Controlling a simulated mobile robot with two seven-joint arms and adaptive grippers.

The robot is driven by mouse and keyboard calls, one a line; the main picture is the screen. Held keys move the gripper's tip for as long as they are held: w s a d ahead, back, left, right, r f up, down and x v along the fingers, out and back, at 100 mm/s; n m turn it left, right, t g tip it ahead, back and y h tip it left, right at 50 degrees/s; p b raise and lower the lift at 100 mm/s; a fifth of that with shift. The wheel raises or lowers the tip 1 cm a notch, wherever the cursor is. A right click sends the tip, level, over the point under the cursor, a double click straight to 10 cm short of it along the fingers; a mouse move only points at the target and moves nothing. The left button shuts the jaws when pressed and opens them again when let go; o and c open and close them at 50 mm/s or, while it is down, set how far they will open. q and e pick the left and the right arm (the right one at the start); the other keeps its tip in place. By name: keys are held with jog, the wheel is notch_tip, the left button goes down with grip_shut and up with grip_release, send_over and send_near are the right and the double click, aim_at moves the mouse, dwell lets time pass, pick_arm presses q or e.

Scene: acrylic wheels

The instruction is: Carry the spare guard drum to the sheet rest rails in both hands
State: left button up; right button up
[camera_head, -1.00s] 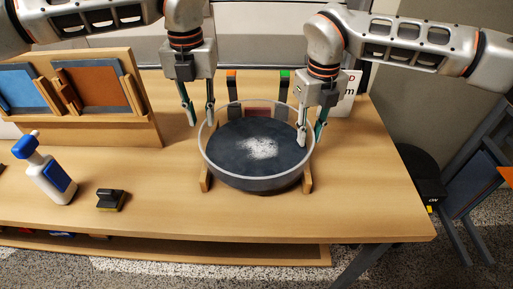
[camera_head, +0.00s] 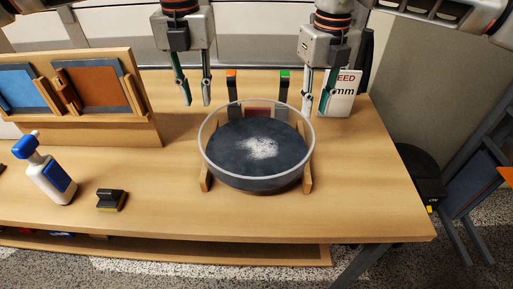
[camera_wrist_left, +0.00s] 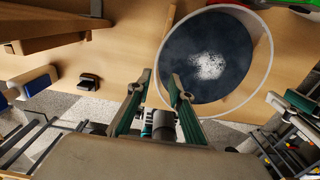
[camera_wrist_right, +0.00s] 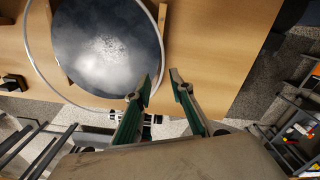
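The guard drum (camera_head: 220,176) is a round, clear-walled drum with a pale rim and a dark floor carrying a white powdery patch. It rests on two wooden rails (camera_head: 307,176) on the table. It also shows in the left wrist view (camera_wrist_left: 262,62) and the right wrist view (camera_wrist_right: 108,48). My left gripper (camera_head: 197,104) is open and empty, above and left of the drum's back rim. My right gripper (camera_head: 315,114) is open and empty, above and right of the back rim. Neither touches the drum.
A wooden rack (camera_head: 122,134) with blue and brown panels stands at left. Behind the drum are posts with orange and green tops (camera_head: 284,86) and a white sign (camera_head: 340,94). The right table front is clear.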

jog(key=shift+r, duration=1.45)
